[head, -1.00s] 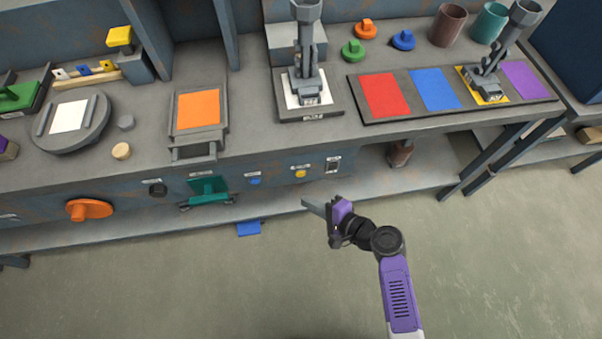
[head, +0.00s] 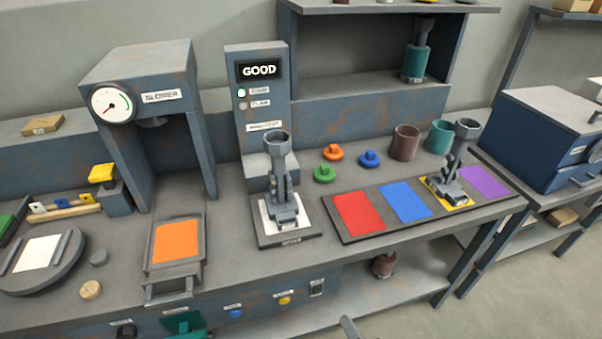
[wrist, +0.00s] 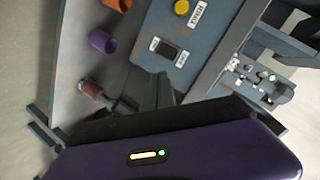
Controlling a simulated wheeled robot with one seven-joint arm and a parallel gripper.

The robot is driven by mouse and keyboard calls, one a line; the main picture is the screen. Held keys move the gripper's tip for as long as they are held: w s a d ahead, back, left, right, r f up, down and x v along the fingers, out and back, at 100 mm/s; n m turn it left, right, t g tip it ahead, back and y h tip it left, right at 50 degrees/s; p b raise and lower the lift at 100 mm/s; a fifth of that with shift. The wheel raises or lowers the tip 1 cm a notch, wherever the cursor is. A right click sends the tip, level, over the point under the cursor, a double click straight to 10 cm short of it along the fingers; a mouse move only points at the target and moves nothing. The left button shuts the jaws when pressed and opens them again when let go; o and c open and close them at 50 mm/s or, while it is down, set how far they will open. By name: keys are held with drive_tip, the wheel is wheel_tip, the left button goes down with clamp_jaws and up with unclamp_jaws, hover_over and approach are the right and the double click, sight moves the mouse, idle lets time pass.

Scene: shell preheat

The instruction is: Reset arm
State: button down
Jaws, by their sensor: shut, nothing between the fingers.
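My gripper shows only as a grey fingertip (head: 350,328) at the bottom edge of the head view, in front of the bench. In the wrist view its dark fingers (wrist: 157,92) are together and hold nothing, above my purple wrist housing. The rest of my arm is out of the head view.
The workbench holds a tester (head: 261,100) reading GOOD, a grey fixture (head: 281,190) on a white pad, another (head: 450,178) on a yellow pad, an orange-topped tray (head: 176,241) and cups (head: 404,143). A lower shelf (head: 400,297) runs beneath. Open floor (head: 540,290) lies right.

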drive_tip(key=s+d+r+n+h, duration=0.1)
drive_tip(key=s+d+r+n, duration=0.1)
drive_tip(key=s+r, duration=0.5)
drive_tip(key=s+d+r+n+t+h, duration=0.1)
drive_tip(key=s+d+r+n+h, duration=0.1)
drive_tip(key=s+r, duration=0.5)
drive_tip(key=s+d+r+n+t+h, duration=0.1)
drive_tip(key=s+d+r, duration=0.3)
drive_tip(key=s, duration=1.1)
wheel_tip(320, 180, up, 3)
drive_tip(key=shift+s+d+n+h, duration=0.25)
drive_tip(key=shift+d+n+h, duration=0.05)
drive_tip(key=shift+n, duration=0.5)
